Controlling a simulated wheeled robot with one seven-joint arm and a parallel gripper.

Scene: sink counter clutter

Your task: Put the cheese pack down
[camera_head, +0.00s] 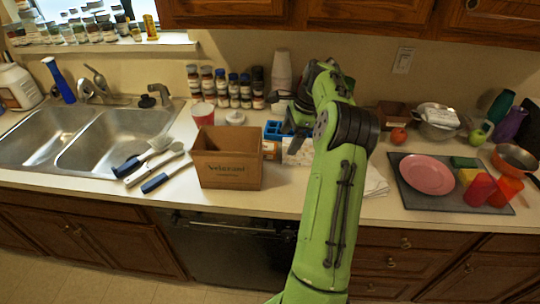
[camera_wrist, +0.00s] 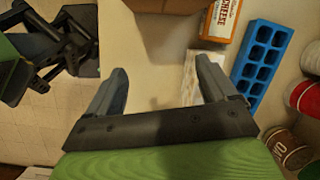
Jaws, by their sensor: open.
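The cheese pack (camera_wrist: 221,19) is an orange and white box with "CHEESE" on its label. In the wrist view it is at the top right, on the counter and apart from my fingers. In the head view it shows as a small orange patch (camera_head: 269,150) just right of the cardboard box, partly hidden. My gripper (camera_wrist: 160,85) is open, with nothing between its two fingers. In the head view my gripper (camera_head: 290,122) is over the counter behind the cheese pack, partly hidden by my arm.
A blue ice tray (camera_wrist: 262,62) lies beside the cheese pack. An open cardboard box (camera_head: 227,172) stands to its left. A pale patterned item (camera_head: 297,152) is to its right. Spice jars (camera_head: 233,90) line the wall. A dark mat (camera_head: 415,194) holds a pink plate.

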